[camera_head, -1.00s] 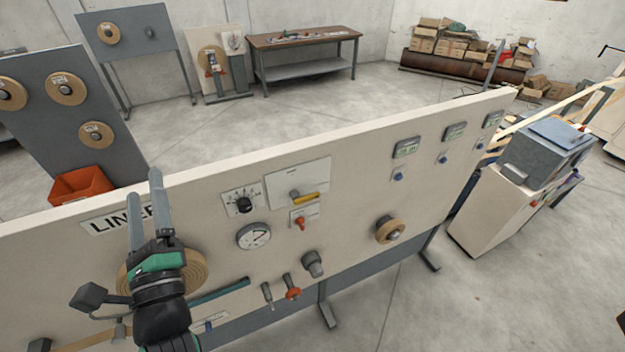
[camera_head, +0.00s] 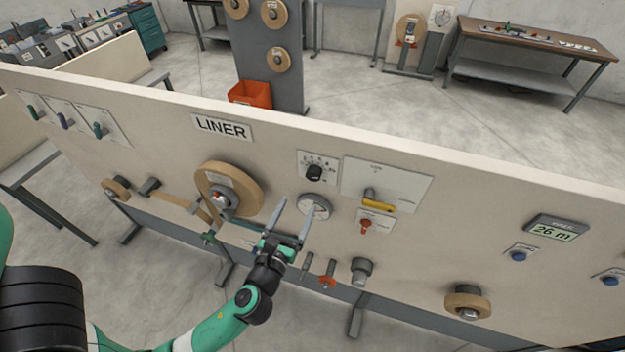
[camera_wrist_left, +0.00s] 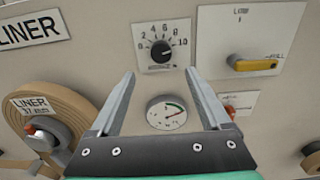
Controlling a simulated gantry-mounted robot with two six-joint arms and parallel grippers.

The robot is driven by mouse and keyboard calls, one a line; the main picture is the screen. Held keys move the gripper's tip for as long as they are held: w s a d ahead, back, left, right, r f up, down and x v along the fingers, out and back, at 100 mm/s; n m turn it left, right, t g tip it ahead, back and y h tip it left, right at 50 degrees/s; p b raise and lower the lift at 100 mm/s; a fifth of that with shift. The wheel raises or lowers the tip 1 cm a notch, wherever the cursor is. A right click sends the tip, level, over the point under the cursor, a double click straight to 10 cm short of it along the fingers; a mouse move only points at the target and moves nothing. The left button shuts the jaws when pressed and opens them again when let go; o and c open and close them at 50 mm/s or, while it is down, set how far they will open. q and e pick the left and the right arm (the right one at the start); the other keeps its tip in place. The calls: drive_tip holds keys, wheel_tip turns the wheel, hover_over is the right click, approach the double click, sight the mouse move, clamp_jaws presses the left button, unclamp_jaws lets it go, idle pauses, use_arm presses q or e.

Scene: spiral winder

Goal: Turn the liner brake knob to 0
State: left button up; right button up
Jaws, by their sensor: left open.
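The liner brake knob is a small black knob (camera_head: 314,172) on a white square dial plate on the cream panel, right of the LINER label. In the left wrist view the black knob (camera_wrist_left: 161,50) has a scale from 0 to 10 around it, and its pale mark seems to point right, toward the high numbers. My left gripper (camera_head: 297,203) is open and empty, below and slightly left of the knob in the head view. In the left wrist view its fingertips (camera_wrist_left: 159,72) straddle the space just below the dial plate, with no contact visible. My right gripper is not in view.
A round gauge (camera_wrist_left: 166,113) sits below the knob, between my fingers in the wrist view. A yellow lever (camera_head: 378,206) and a red knob (camera_head: 365,226) are to the right. A tan LINER roll (camera_head: 240,180) is to the left. Levers stick out below.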

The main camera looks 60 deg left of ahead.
sight(312, 176)
use_arm(q)
drive_tip(key=p+x, duration=0.1)
drive_tip(key=x, duration=0.9)
drive_tip(key=shift+w+a, duration=0.2)
drive_tip(key=shift+w, duration=0.15)
clamp_jaws()
